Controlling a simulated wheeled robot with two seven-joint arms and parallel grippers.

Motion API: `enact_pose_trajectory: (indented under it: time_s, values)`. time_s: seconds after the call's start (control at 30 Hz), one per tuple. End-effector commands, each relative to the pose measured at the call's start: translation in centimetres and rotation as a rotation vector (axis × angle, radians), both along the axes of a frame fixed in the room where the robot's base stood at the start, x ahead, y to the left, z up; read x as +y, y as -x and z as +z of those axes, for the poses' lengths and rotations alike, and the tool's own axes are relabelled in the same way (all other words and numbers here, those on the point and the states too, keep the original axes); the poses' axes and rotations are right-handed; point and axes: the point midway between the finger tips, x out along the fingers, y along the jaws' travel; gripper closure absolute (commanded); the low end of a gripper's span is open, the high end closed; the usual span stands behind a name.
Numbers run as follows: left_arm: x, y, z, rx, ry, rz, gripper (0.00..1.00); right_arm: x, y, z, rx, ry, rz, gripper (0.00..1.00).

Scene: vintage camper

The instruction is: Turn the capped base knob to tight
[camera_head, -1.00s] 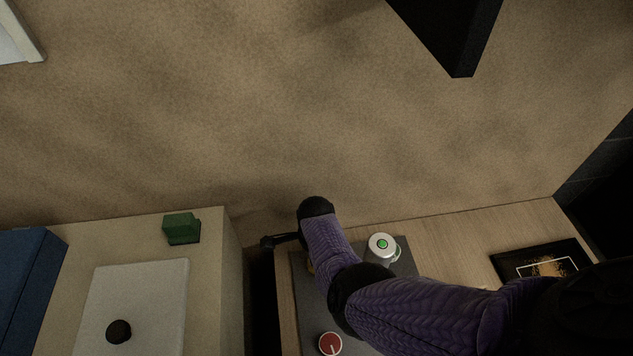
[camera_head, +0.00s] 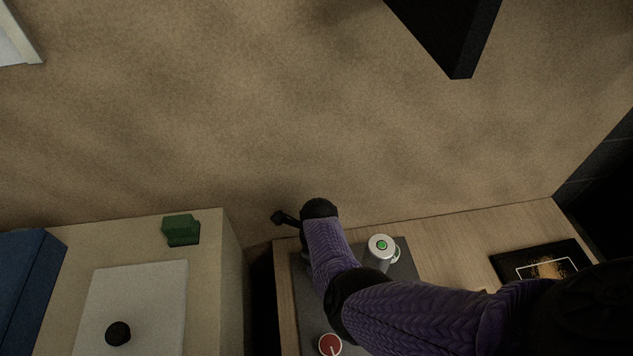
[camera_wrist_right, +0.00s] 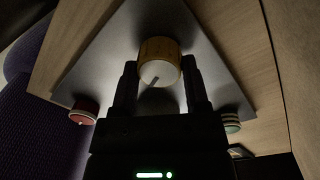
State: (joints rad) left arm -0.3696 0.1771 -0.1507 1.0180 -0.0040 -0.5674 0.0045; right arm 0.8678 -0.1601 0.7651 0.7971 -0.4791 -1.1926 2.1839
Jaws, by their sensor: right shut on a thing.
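In the right wrist view a round knob (camera_wrist_right: 158,58) with a tan, wood-like side and a pale grey cap stands on a grey panel (camera_wrist_right: 100,65). A dark pointer line on the cap points down and to the left. My right gripper (camera_wrist_right: 160,76) is shut on this knob, one dark finger on each side. In the head view my purple-sleeved right arm hides the held knob and the gripper's fingers. I cannot read any tight mark. My left gripper is not in view.
A red knob (camera_head: 330,344) is on the panel's near side; it also shows in the wrist view (camera_wrist_right: 84,111). A white cylinder with a green-centred top (camera_head: 381,250) stands right of my wrist. A dark framed panel (camera_head: 541,262) lies further right. A green block (camera_head: 181,230) sits on the left cabinet.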

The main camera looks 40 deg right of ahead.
Motion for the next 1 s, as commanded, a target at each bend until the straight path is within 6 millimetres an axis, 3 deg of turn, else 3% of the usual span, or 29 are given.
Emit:
enact_pose_trajectory:
  time_s: [0.57,0.6,0.73,1.0]
  values:
    - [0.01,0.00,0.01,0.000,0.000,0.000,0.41,-0.07,0.05,-0.02,0.001,0.002,-0.029,1.00]
    - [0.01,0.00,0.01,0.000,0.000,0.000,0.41,-0.07,0.05,-0.02,0.001,0.002,-0.029,0.35]
    - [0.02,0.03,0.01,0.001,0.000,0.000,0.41,-0.05,0.04,-0.02,0.001,0.002,-0.029,0.07]
    - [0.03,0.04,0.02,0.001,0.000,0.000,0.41,-0.01,0.02,0.01,0.000,0.000,-0.028,0.06]
